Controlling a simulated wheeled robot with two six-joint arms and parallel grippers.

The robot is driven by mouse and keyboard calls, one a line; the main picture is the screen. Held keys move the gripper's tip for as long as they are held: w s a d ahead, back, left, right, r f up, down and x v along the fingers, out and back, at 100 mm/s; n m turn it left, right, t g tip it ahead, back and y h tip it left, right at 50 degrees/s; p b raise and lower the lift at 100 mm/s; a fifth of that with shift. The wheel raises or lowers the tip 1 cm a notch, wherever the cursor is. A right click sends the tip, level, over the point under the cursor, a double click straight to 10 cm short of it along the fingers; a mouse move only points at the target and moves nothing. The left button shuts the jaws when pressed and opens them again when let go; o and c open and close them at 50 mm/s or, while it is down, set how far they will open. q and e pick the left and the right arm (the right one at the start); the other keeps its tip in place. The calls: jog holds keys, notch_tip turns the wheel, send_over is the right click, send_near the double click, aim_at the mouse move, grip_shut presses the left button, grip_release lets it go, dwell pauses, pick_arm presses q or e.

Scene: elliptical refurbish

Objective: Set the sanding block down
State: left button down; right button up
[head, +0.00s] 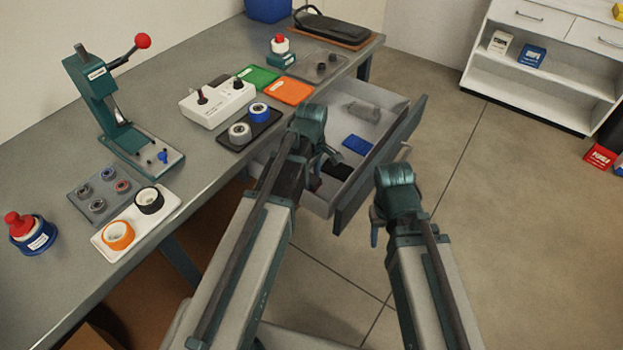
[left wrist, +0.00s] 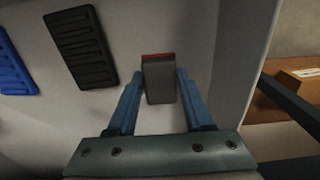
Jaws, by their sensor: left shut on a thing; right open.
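The sanding block (left wrist: 160,82), dark grey with a red edge at its far end, is between the two blue fingers of my left gripper (left wrist: 160,88) in the left wrist view. The gripper is shut on it, inside the open drawer. Whether the block touches the drawer floor I cannot tell. In the head view my left gripper (head: 322,160) reaches down into the drawer (head: 348,192), and its wrist hides much of the fingers. My right gripper (head: 375,230) is open and empty, outside the drawer to its front right.
A black ribbed pad (left wrist: 80,46) and a blue pad (left wrist: 14,66) lie in the drawer beside the block. A grey roll-like thing (head: 362,112) lies at the drawer's far end. The workbench (head: 200,165) holds a press, trays and rings.

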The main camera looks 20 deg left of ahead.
aim_at(311, 179)
pick_arm(q)
jog(key=shift+f, duration=0.15)
jog(key=c, duration=0.8)
grip_release()
jog(key=o, duration=0.5)
notch_tip(311, 179, up, 12)
jog(key=p, duration=1.2)
jog(key=s+d+m, duration=0.3)
jog(key=s+m, duration=0.1)
jog(key=m, duration=0.1)
jog(key=s+d+m, duration=0.3)
jog(key=s+m, duration=0.2)
jog(key=s+d+m+y, duration=0.1)
jog(key=s+d+m, duration=0.3)
jog(key=m, duration=0.2)
jog(key=shift+s+r, duration=0.2)
jog(key=shift+s+d+m, duration=0.25)
jog(key=shift+s+m, duration=0.2)
jog(key=shift+m, duration=0.45)
